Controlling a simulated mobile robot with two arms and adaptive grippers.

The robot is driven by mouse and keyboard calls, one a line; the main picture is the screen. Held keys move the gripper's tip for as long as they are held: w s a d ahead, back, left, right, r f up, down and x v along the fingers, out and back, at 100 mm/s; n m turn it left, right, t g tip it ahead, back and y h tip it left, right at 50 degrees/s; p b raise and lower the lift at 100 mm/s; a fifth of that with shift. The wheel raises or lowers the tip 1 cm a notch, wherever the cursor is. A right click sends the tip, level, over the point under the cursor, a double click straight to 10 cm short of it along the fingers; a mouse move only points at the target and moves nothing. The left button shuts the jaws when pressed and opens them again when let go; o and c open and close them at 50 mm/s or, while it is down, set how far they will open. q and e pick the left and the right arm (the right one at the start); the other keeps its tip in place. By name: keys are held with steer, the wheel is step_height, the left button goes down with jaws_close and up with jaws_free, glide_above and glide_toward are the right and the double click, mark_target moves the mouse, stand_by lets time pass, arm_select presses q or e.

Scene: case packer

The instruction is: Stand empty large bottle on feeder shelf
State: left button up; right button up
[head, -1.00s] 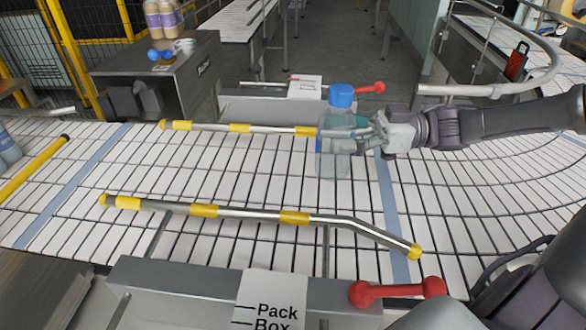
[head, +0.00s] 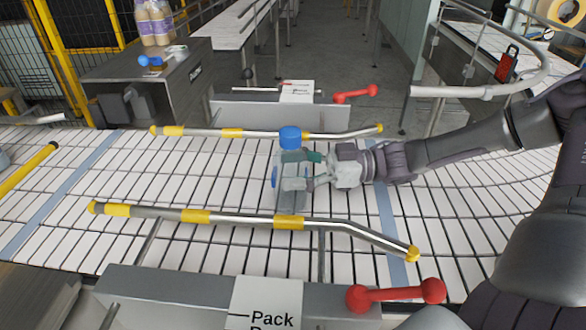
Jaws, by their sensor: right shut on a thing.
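A clear, empty large bottle (head: 292,199) with a blue cap (head: 290,138) is upright over the white slatted conveyor, between the two yellow-banded guide rails. My right gripper (head: 305,180) reaches in from the right and is shut on the bottle's side. I cannot tell whether the bottle's base touches the conveyor surface (head: 230,180). My left gripper is not in view.
The far guide rail (head: 205,132) and near guide rail (head: 240,219) flank the bottle. A metal cabinet (head: 140,85) with filled bottles (head: 155,25) on top stands at the back left. Red-knobbed handles (head: 395,294) sit at the front.

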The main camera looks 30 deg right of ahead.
steer(key=shift+f, duration=0.1)
steer(key=shift+f, duration=0.15)
steer(key=o, duration=1.1)
